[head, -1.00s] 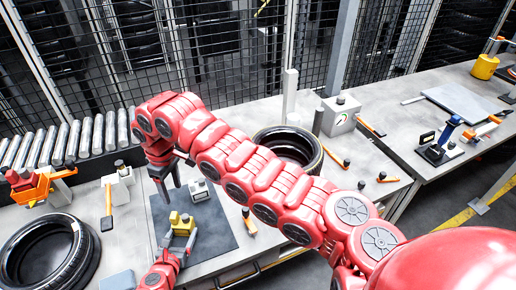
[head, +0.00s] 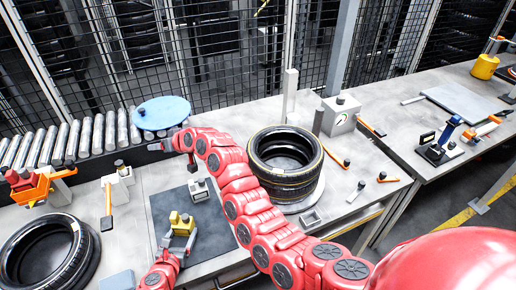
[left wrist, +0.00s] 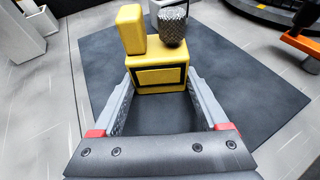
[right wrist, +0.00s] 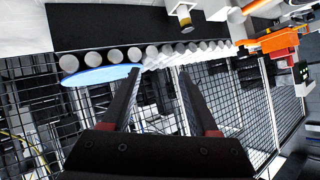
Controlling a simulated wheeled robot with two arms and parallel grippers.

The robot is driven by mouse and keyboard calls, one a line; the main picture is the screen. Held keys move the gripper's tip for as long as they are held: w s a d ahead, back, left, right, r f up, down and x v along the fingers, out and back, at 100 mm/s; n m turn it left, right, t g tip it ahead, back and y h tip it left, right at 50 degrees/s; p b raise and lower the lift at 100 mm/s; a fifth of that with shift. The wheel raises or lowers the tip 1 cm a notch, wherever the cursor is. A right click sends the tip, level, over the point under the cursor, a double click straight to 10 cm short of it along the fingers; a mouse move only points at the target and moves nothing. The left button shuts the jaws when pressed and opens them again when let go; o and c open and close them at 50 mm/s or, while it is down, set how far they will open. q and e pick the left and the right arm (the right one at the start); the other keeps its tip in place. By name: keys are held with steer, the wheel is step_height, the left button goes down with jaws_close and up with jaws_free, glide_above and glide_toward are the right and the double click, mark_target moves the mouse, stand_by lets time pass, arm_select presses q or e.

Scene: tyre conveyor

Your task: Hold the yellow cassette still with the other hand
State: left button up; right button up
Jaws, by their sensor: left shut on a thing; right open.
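The yellow cassette (head: 181,222) sits on the dark mat (head: 220,240). In the left wrist view the cassette (left wrist: 158,78) is a yellow block with a yellow upright part and a dark knurled knob on top. My left gripper (head: 180,240) is shut on it, with one finger on each side. My right gripper (head: 160,146) is beyond the mat, raised near the rollers and apart from the cassette. In the right wrist view the right gripper (right wrist: 159,72) is open with nothing between its fingers.
A small grey block (head: 199,190) stands on the mat. A stack of tyres (head: 285,165) stands right of it; another tyre (head: 45,258) lies at left. A blue disc (head: 162,112) is beside the conveyor rollers (head: 60,143). An orange-handled tool (head: 107,212) lies left of the mat.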

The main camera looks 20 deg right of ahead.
steer(key=s+d+f+m+t+h, duration=0.1)
steer(key=d+f+m+t+h, duration=0.2)
steer(key=d, duration=0.6)
steer(key=s+d+m+t+h, duration=0.25)
steer(key=d+t+h, duration=0.2)
steer(key=d, duration=0.55)
steer(key=s+d+r+m+t+h, duration=0.1)
steer(key=s+d+r+t, duration=0.2)
steer(key=s, duration=0.4)
steer(key=s+d+r+m+t+h, duration=0.1)
steer(key=s+d+r+t+h, duration=0.1)
steer(key=s, duration=0.5)
steer(key=shift+s+d+r+t, duration=0.25)
steer(key=shift+d+r+t, duration=0.2)
steer(key=shift+d+r, duration=0.6)
steer(key=shift+a+h, duration=0.1)
steer(key=shift+h, duration=0.15)
steer(key=shift+w, duration=0.1)
